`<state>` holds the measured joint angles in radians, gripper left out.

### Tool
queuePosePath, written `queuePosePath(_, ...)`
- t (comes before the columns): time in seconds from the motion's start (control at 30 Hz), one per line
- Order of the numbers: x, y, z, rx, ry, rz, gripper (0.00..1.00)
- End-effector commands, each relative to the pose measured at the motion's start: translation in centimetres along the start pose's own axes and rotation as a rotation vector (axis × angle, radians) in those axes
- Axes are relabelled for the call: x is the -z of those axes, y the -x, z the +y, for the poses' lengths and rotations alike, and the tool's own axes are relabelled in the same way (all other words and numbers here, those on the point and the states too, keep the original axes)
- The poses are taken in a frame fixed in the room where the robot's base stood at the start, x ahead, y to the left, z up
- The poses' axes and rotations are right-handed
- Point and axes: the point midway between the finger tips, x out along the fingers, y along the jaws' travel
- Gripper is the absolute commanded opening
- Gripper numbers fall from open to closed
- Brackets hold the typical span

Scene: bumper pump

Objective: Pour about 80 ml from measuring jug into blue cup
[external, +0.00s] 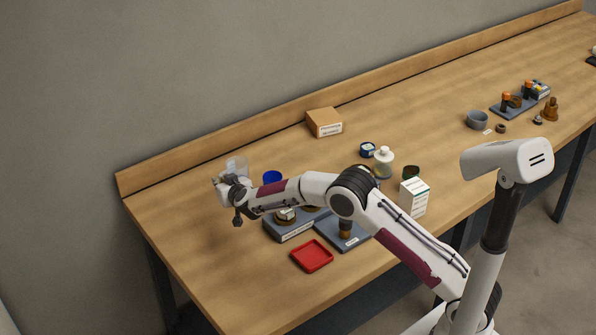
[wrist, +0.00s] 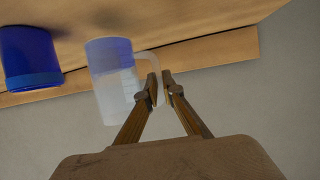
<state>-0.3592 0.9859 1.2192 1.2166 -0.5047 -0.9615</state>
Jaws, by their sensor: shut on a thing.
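The measuring jug (wrist: 116,88) is a clear, frosted vessel with a handle, seen in the middle of the wrist view. In the external view the jug (external: 237,166) shows at the far left of the bench, beside my gripper (external: 218,182). In the wrist view my gripper (wrist: 160,88) is shut on the jug's handle. The blue cup (wrist: 32,58) is at the left of the wrist view, apart from the jug. In the external view the blue cup (external: 272,177) stands on the bench right of the jug, partly hidden by my arm.
A red tray (external: 312,256) lies near the front edge. Grey-blue trays (external: 337,237) with small parts sit under and beside my arm. A white box (external: 414,198), a white bottle (external: 384,160) and a cardboard box (external: 324,122) stand further right. The bench behind the cup is clear.

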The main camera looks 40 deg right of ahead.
Motion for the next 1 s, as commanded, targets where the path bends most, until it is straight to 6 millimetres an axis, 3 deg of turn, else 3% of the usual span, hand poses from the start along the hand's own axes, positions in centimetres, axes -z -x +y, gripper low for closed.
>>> queuePosePath(0.33,-1.13,-1.24,-0.93,0.0,0.001,0.002,0.0)
queuePosePath(1.0,-0.55,-0.71,-0.25,0.035,-0.077,0.03,0.0)
